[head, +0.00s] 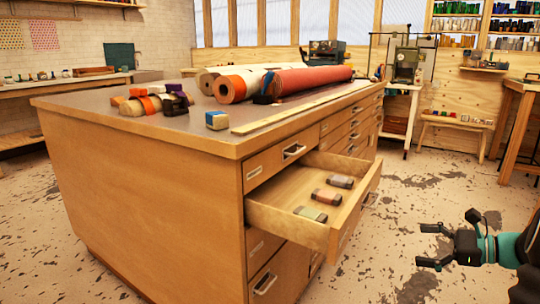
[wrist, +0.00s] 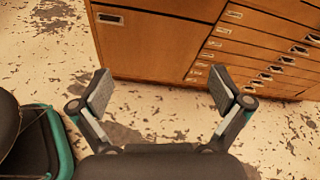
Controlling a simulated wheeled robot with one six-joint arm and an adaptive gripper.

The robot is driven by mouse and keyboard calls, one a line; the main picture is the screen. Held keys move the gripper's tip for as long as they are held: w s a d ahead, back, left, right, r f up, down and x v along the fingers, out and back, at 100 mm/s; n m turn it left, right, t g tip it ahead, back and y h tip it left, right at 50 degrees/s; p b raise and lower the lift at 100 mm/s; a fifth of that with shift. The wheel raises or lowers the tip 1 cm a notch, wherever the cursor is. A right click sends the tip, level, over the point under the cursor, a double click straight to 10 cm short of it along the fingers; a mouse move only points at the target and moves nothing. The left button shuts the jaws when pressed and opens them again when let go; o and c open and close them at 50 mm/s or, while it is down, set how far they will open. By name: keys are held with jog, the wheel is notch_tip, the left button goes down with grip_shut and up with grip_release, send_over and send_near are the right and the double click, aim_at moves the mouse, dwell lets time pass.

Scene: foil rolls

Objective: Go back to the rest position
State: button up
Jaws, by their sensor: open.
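My gripper (head: 432,245) is open and empty at the lower right of the head view, held over bare floor to the right of the open drawer and apart from it. In the wrist view both fingers of my gripper (wrist: 164,95) are spread wide with nothing between them. The open drawer (head: 338,228) sticks out of the wooden cabinet (head: 150,190) and holds a few small foil rolls lying apart: a greenish one (head: 311,214), a reddish-brown one (head: 327,196) and a grey one (head: 341,181). The cabinet front also shows in the wrist view (wrist: 160,45).
On the cabinet top lie large rolls, including a red one (head: 312,80), several small rolls (head: 150,102), a blue-and-tan block (head: 216,120) and a long wooden strip (head: 300,108). A stool (head: 455,128) and benches stand behind. The floor (head: 420,190) around my gripper is clear.

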jog(key=s+a+f+n+g+h, duration=0.65)
jog(key=s+a+n, duration=0.3)
jog(key=s, duration=0.25)
jog(key=s+a+r+n+t+h, duration=0.3)
jog(key=s+a+r+n+h, duration=0.2)
jog(key=s+a+n, duration=0.5)
jog(key=a+r+n, duration=0.2)
jog(key=a+n, duration=0.1)
jog(key=shift+s+r+p, duration=0.2)
jog(key=shift+s+p, duration=0.15)
